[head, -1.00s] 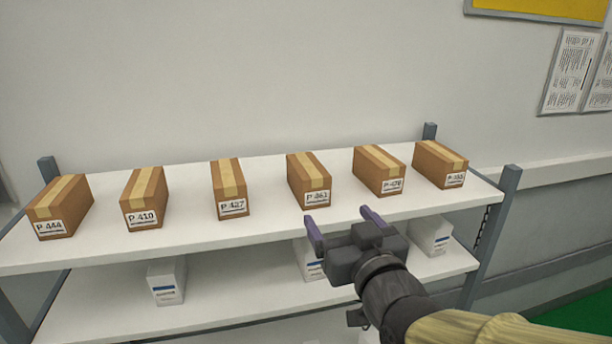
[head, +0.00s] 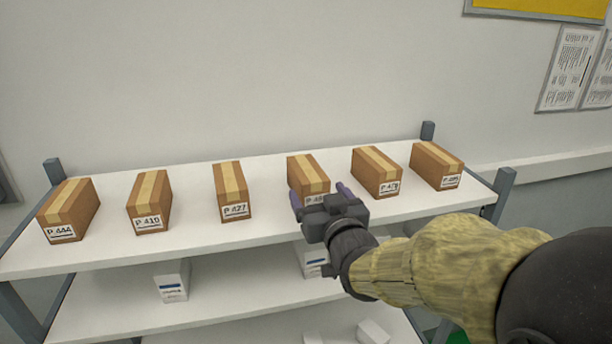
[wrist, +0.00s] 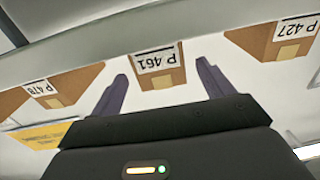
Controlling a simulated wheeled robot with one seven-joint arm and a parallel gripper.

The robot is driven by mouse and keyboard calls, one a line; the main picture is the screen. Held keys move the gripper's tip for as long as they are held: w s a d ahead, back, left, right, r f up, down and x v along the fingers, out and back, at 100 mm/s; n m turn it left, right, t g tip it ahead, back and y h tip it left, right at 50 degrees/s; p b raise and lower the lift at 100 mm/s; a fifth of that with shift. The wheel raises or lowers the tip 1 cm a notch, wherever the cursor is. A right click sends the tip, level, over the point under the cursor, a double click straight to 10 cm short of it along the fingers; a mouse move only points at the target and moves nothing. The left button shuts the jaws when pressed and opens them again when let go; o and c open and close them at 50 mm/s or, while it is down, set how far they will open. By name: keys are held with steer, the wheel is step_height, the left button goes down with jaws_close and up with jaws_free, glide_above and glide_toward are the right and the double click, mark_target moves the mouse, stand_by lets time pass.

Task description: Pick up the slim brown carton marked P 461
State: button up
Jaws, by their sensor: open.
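The brown carton marked P 461 (head: 308,172) stands on the top shelf, with a strip of lighter tape along its top. In the head view my gripper partly hides its front label. In the wrist view its label (wrist: 157,61) is readable, and the carton appears between the two fingers. My gripper (head: 320,193) is open and empty, with its purple fingers pointing toward the carton's front. In the wrist view the fingers of my gripper (wrist: 162,85) lie to either side of the carton, with gaps visible on both sides.
Similar cartons P 427 (head: 232,190) and P 478 (head: 377,172) flank it with shelf gaps between. P 410 (head: 150,202), P 444 (head: 69,210) and another carton (head: 437,165) stand farther out. White boxes (head: 172,281) sit on the lower shelf. Grey posts (head: 504,186) mark the shelf (head: 195,220) corners.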

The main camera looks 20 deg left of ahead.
mark_target(316, 191)
steer(key=shift+x, duration=0.95)
steer(key=shift+p, duration=0.35)
steer(key=shift+w+a+r+p, duration=0.1)
steer(key=shift+w+a+p, duration=0.3)
steer(key=shift+p, duration=0.2)
steer(key=shift+f+p+x, duration=0.15)
steer(key=shift+p+x, duration=0.55)
steer(key=shift+x, duration=0.35)
steer(key=shift+f+p+x, duration=0.1)
steer(key=shift+p+x, duration=0.55)
steer(key=shift+x, duration=0.4)
steer(key=shift+c, duration=0.2)
steer(key=c, duration=1.1)
